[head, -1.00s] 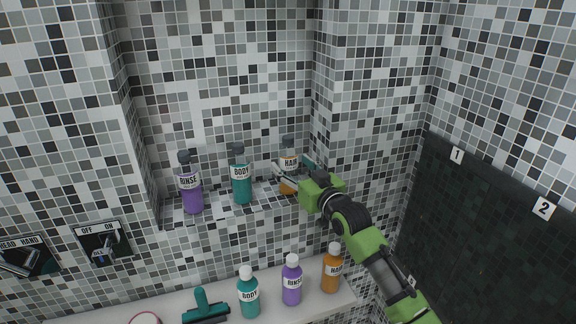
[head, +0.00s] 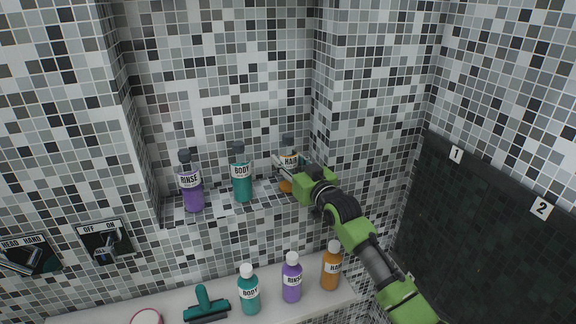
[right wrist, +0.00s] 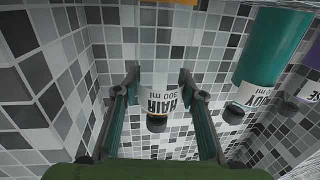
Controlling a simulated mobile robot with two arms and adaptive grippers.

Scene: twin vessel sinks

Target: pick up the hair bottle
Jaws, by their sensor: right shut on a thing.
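The hair bottle (head: 287,186) is orange with a white HAIR label and a dark cap. It stands upright at the right end of the tiled niche ledge, and my gripper partly covers it. My right gripper (head: 286,166) is shut on it at label height. In the right wrist view the bottle (right wrist: 157,95) appears upside down, between the two fingers of my right gripper (right wrist: 160,85). The bottle's base against the ledge is hidden, so I cannot tell whether it touches. My left gripper is not in view.
A teal BODY bottle (head: 242,187) and a purple RINSE bottle (head: 192,199) stand left on the ledge. A lower shelf holds another BODY bottle (head: 249,304), a RINSE bottle (head: 291,291), an orange white-capped bottle (head: 330,281) and a teal squeegee (head: 206,308). The niche's right wall is close.

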